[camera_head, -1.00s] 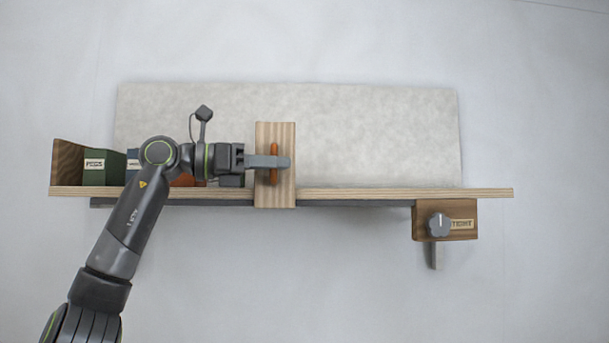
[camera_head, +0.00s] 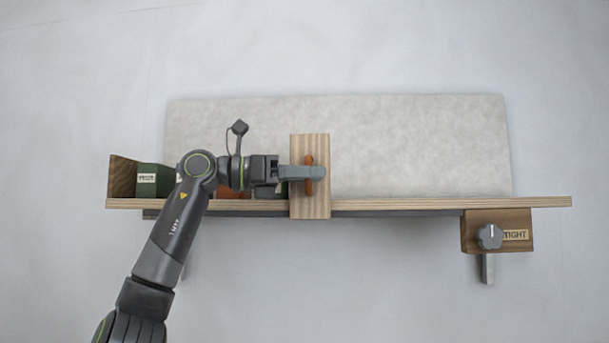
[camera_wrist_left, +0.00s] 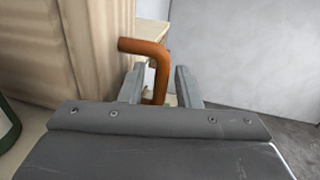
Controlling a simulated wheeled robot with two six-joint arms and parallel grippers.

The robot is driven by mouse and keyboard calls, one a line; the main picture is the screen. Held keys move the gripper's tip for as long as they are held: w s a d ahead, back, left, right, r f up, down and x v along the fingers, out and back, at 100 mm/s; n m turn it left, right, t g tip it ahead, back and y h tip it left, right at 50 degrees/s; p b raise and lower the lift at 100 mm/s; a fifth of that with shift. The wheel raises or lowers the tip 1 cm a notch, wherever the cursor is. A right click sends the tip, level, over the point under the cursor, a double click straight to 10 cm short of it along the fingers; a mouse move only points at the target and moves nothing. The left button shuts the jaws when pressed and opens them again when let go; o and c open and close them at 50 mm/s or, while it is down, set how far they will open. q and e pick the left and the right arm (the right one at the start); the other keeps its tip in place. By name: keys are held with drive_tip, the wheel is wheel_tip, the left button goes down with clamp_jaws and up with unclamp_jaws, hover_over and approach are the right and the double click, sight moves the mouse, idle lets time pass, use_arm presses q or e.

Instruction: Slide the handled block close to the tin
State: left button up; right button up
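The handled block (camera_head: 311,205) is a tall wooden board with an orange handle (camera_head: 308,160), standing at the plank's edge left of its middle. My left gripper (camera_head: 318,173) reaches it from the left, its fingers across the handle. In the left wrist view, the upright part of the handle (camera_wrist_left: 161,85) lies between the two fingers (camera_wrist_left: 160,85), beside the block's wooden face (camera_wrist_left: 95,45). A green container labelled PEGS (camera_head: 147,181) stands at the plank's left end. An orange-red thing (camera_head: 234,194) between it and the block is mostly hidden by my arm; I cannot tell which is the tin.
A wooden end piece (camera_head: 122,178) closes the left end of the plank (camera_head: 420,204). The plank right of the block is clear. A brown block with a grey knob (camera_head: 489,236) and a TIGHT label hangs at the front right. A pale panel (camera_head: 420,145) lies behind.

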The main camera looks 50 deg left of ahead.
use_arm(q)
drive_tip(key=b+v, duration=0.2)
drive_tip(key=v, duration=1.5)
drive_tip(key=shift+s, duration=0.15)
drive_tip(key=shift+a, duration=0.1)
